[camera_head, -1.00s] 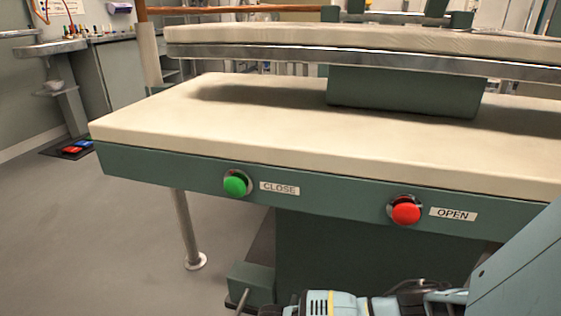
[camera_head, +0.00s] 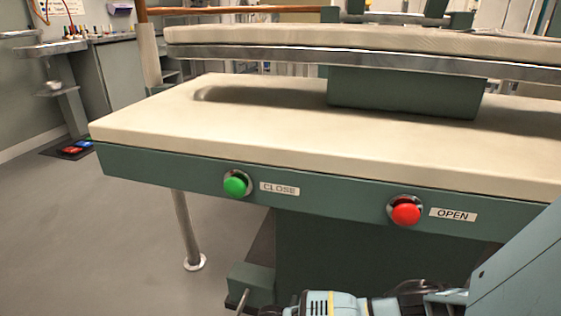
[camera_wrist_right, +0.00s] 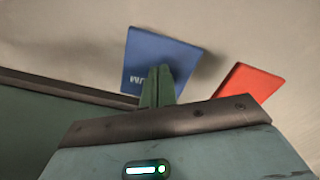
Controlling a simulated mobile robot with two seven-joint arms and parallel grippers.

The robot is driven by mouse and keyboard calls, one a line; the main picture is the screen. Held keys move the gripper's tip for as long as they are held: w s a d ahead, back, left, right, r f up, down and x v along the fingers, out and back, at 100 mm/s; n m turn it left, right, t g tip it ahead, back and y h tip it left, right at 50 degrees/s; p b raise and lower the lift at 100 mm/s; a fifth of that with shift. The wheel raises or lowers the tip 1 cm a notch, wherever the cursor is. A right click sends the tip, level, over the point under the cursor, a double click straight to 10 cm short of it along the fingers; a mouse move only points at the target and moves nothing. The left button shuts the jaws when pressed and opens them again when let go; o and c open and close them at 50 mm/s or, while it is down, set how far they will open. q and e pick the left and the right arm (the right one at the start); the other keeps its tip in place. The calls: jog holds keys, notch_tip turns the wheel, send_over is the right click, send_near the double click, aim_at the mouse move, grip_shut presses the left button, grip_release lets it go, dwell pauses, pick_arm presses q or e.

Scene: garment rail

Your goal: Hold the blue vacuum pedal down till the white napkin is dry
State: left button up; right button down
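In the right wrist view a blue pedal (camera_wrist_right: 157,52) lies on the grey floor, with part of its white lettering showing upside down. My right gripper (camera_wrist_right: 159,72) has its fingers together and empty, with the tips over the pedal's near edge, hiding part of it. I cannot tell whether they touch or press it. My left gripper is in neither view. I cannot make out a white napkin in either view.
A red pedal (camera_wrist_right: 248,82) lies right of the blue one. The press table (camera_head: 300,140) has a green CLOSE button (camera_head: 236,184) and a red OPEN button (camera_head: 406,213). Its raised upper plate (camera_head: 360,42) hangs above. Another pedal mat (camera_head: 70,147) lies at far left.

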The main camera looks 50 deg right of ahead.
jog(key=shift+f+b, duration=0.65)
jog(key=shift+f, duration=0.65)
jog(key=shift+f+b, duration=1.35)
jog(key=shift+f, duration=0.75)
jog(key=shift+r, duration=0.1)
jog(key=shift+s+a, duration=0.1)
jog(key=shift+s, duration=0.05)
dwell(1.0)
notch_tip(320, 180, up, 4)
jog(key=p, duration=0.4)
jog(key=shift+f, duration=0.25)
notch_tip(320, 180, up, 6)
jog(key=p, duration=0.6)
jog(key=shift+r, duration=0.1)
